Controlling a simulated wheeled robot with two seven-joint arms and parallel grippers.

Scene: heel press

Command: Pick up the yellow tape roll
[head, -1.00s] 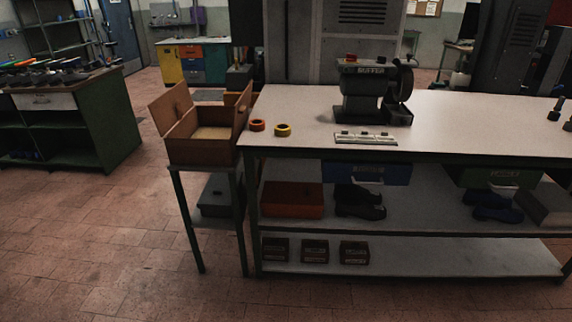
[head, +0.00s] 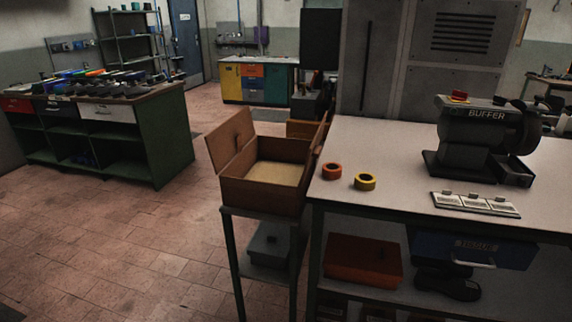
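The yellow tape roll (head: 365,182) lies flat near the left end of the white-topped workbench (head: 390,148). An orange tape roll (head: 331,171) lies just to its left, a small gap apart. Neither of my grippers shows in the head view, so I cannot tell their state.
An open wooden box (head: 262,190) stands on a small stand left of the bench. A buffer machine (head: 478,135) and a labelled strip (head: 475,204) are on the bench to the right. A green workbench (head: 165,140) stands back left. The tiled floor (head: 110,235) at front left is clear.

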